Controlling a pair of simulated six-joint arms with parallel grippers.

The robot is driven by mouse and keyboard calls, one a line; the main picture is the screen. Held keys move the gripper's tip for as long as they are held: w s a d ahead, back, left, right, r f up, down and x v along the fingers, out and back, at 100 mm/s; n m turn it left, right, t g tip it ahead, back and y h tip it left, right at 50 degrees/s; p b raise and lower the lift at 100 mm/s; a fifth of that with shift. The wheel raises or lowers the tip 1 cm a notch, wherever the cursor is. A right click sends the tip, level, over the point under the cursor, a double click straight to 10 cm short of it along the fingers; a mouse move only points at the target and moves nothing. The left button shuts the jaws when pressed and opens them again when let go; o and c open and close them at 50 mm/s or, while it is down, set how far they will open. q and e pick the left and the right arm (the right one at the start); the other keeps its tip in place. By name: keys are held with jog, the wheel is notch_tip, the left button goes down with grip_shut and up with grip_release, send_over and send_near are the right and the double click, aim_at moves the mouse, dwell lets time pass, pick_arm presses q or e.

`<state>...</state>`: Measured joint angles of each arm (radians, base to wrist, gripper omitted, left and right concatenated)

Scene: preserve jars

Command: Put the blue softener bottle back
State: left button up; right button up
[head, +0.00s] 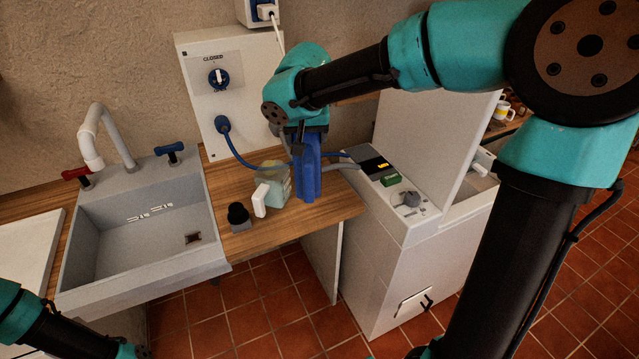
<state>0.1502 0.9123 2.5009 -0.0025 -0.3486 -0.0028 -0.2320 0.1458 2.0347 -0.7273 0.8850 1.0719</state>
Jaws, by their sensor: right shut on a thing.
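The blue softener bottle (307,178) is upright on or just above the wooden counter, to the right of the sink. I cannot tell whether its base touches the wood. My right gripper (309,133) comes down from above and is shut on the top of the bottle; the wrist hides the fingers and the bottle's upper end. My left arm shows only in the bottom left corner, and its gripper is out of view.
A pale green container (276,184), a white item (260,200) and a black-topped object (238,215) stand left of the bottle. A blue hose (238,149) passes behind it. The sink (150,238) is left.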

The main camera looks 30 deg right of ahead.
aim_at(317, 153)
jog(key=shift+m, duration=0.3)
jog(key=s+f, duration=0.1)
jog(key=s+d+f, duration=0.1)
jog(key=s+f, duration=0.1)
jog(key=f, duration=0.1)
jog(key=shift+d, duration=0.25)
jog(key=shift+s+a+f, duration=0.15)
jog(key=shift+a+f, duration=0.15)
jog(key=shift+f, duration=0.25)
jog(key=w+d+f, duration=0.1)
jog(key=w+d, duration=0.7)
jog(key=w, duration=0.5)
jog(key=shift+w+d+f, duration=0.15)
jog(key=shift+w+f, duration=0.05)
jog(key=shift+w, duration=0.2)
jog(key=shift+f, duration=1.9)
